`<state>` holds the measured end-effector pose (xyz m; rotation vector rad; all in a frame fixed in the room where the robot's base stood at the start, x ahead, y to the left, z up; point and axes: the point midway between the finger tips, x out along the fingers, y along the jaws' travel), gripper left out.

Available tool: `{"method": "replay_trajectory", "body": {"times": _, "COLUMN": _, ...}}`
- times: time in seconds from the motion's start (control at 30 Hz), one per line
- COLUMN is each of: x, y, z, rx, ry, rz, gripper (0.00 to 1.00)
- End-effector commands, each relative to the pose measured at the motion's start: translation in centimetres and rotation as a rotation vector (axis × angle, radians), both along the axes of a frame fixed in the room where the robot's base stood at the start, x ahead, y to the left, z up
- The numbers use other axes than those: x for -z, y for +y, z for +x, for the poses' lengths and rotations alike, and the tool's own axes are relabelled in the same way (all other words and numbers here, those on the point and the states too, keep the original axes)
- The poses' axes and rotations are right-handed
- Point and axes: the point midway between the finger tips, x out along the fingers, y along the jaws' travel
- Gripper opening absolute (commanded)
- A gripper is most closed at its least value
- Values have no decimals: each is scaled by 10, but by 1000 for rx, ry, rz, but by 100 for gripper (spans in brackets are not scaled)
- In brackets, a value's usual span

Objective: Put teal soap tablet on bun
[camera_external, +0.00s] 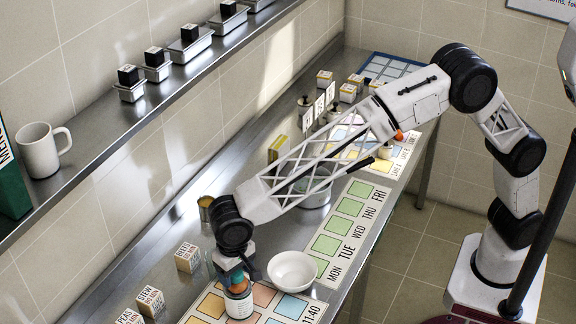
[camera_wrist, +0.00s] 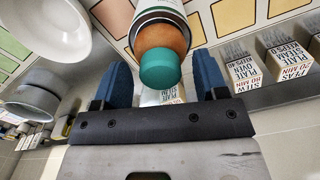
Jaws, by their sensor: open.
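The teal soap tablet (camera_wrist: 160,70) sits against the rounded end of the orange-brown bun (camera_wrist: 163,37) in the wrist view, and appears to touch it. The bun rests at the mouth of a white-labelled can (camera_wrist: 155,10). In the external view the can (camera_external: 239,306) stands on the counter mat, with the bun (camera_external: 238,288) at its top and the teal tablet (camera_external: 237,276) above that. My gripper (camera_wrist: 161,62) is open, its blue fingers on either side of the tablet with gaps visible. It also shows in the external view (camera_external: 237,270), just above the can, partly hiding the tablet.
A white bowl (camera_external: 292,271) stands close to the right of the can. Small lettered boxes (camera_external: 187,257) stand to the left, with others (camera_external: 151,301) nearer the front. An open tin (camera_external: 205,208) is behind my wrist. A metal pot (camera_external: 312,190) stands farther back under my arm.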

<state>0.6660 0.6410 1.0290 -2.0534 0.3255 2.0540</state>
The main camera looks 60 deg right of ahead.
Motion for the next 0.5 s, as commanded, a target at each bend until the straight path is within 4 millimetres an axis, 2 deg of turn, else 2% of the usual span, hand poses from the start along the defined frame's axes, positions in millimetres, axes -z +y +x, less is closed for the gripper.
{"method": "replay_trajectory", "body": {"times": 0.27, "x": -6, "y": 0, "z": 0, "rx": 0, "ry": 0, "rz": 1, "gripper": 66}}
{"method": "replay_trajectory", "body": {"times": 0.5, "x": -30, "y": 0, "z": 0, "rx": 0, "ry": -2, "rz": 2, "gripper": 66}}
